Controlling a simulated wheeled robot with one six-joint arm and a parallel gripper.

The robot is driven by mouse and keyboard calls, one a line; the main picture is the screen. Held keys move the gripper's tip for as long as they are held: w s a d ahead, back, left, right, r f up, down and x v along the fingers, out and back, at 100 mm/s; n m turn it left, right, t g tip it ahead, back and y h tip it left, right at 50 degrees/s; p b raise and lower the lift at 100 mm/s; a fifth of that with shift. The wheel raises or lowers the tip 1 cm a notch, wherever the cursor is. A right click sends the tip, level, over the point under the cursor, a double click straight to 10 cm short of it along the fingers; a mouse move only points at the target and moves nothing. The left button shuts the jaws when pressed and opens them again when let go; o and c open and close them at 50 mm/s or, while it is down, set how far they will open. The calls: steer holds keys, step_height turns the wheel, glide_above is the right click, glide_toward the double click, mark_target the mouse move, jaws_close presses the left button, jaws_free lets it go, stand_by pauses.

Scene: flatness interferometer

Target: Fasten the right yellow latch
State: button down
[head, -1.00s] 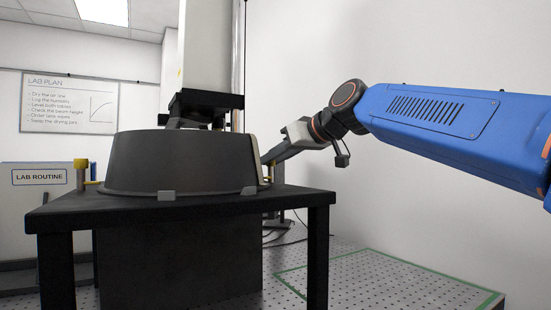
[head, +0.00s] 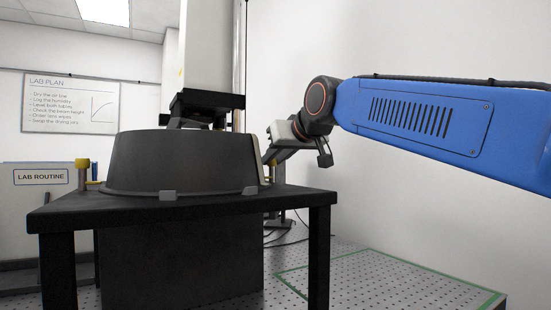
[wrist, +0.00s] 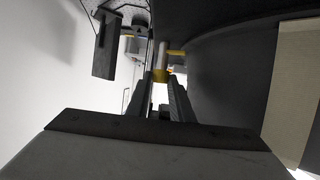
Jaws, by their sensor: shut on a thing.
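The right yellow latch (wrist: 160,76) shows in the wrist view between the tips of my gripper (wrist: 160,84). The fingers are shut on it, beside a pale upright post (wrist: 162,56). Another yellow part (wrist: 176,54) is just beyond it. In the head view my gripper (head: 270,156) reaches in from the right to the right edge of the dark round housing (head: 183,160). The housing's edge hides the fingertips and most of the right latch there. A left yellow latch (head: 83,164) stands on the far left of the housing.
The housing stands on a black table (head: 200,204). In the wrist view its curved dark wall (wrist: 225,85) is close to the right of my fingers, and a dark block (wrist: 105,45) hangs at upper left. A perforated floor with a green outline (head: 390,278) is open at lower right.

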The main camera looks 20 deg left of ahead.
steer(key=shift+s+a+f+m+t+h, duration=0.1)
steer(key=shift+m+t+h, duration=0.5)
steer(key=shift+m, duration=0.1)
steer(key=c, duration=1.6)
jaws_free()
steer(key=v, duration=1.7)
steer(key=shift+s, duration=0.1)
